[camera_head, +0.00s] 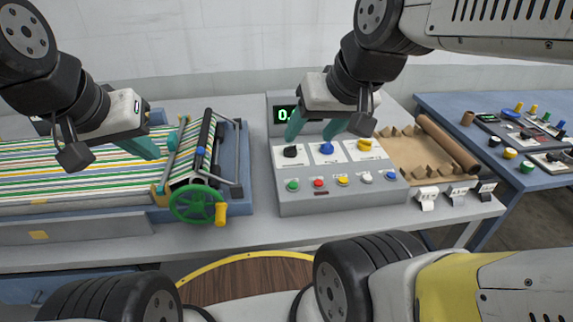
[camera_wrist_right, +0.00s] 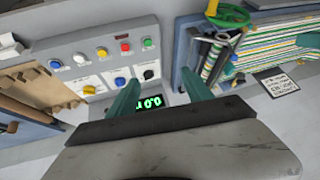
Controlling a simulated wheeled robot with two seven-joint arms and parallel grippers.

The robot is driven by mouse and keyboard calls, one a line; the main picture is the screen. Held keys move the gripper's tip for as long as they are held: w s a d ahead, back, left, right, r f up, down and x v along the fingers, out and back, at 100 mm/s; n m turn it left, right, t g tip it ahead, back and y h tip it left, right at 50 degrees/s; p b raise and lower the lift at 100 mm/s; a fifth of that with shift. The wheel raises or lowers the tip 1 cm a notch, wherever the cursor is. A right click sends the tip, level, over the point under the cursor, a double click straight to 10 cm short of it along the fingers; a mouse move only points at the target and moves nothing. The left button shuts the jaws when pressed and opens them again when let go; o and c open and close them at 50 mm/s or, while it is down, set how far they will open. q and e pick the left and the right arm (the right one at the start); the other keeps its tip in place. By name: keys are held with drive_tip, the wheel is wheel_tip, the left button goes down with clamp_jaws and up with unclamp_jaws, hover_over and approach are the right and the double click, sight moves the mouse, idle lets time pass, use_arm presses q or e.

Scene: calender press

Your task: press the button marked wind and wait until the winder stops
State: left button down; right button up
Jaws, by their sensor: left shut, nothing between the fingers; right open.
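The grey control panel (camera_head: 328,200) carries a row of buttons: green (camera_head: 293,185), red (camera_head: 319,183), yellow (camera_head: 343,181), white (camera_head: 366,178) and blue (camera_head: 391,176). Above them are black (camera_head: 290,151), blue (camera_head: 327,148) and yellow (camera_head: 367,145) knobs. The labels are too small to read, so I cannot tell which is marked wind. The lit green display (camera_wrist_right: 150,102) is partly hidden in both views. My right gripper (camera_head: 312,130) is open and empty over the panel's back, near the knobs. My left gripper (camera_head: 150,149) is shut and empty above the striped sheet.
The striped sheet (camera_head: 60,170) runs to a roller machine (camera_head: 200,150) with a green handwheel (camera_head: 198,205) left of the panel. A brown roll (camera_head: 447,143) lies right of it, with white tags (camera_head: 427,199) at the bench edge. A blue table (camera_head: 460,105) stands at the right.

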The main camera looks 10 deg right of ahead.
idle(0.3)
clamp_jaws()
idle(1.6)
